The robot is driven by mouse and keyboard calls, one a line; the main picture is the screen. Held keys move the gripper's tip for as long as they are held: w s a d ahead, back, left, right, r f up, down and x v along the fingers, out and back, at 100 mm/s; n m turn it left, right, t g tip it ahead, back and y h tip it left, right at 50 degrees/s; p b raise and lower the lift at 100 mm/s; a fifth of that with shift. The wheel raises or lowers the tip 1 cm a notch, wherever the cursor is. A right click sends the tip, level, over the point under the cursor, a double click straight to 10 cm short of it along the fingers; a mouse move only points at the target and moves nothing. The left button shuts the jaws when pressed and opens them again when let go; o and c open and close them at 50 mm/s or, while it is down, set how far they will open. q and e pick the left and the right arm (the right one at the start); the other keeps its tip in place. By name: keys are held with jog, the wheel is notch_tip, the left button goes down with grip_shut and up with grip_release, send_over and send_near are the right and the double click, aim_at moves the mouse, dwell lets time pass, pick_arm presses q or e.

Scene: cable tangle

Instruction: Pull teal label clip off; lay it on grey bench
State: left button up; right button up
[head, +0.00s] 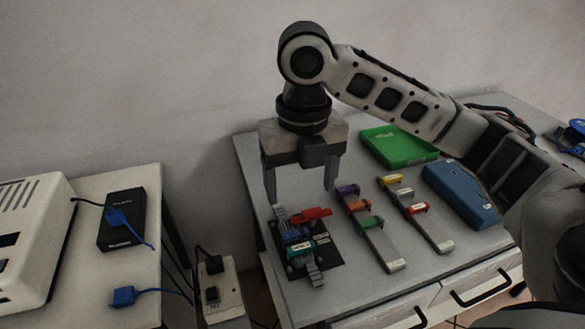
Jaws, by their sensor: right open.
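The teal label clip (301,248) sits on the grey cable bundle on a black plate (327,257) at the left part of the grey bench (383,283). A red clip (313,214) is just behind it on the same bundle. My right gripper (301,193) hangs fingers down above and behind the plate. It is open, with nothing seen between its fingers, and apart from the teal clip. My left gripper is not in view.
Two grey rails (392,262) to the right carry coloured clips, including purple, orange, green, yellow and red. A green tray (399,146) and a blue box (461,195) stand farther back right. A left table holds a black box (122,218). Bare bench shows at the front.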

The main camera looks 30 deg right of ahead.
aim_at(301, 245)
pick_arm(q)
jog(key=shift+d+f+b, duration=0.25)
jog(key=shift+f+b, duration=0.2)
jog(key=shift+b, duration=0.7)
pick_arm(e)
notch_tip(301, 245, down, 16)
jog(key=shift+d+r, duration=0.1)
jog(key=shift+r, duration=0.1)
jog(key=c, duration=1.1)
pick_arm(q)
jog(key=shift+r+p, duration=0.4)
pick_arm(e)
jog(key=shift+r, duration=0.3)
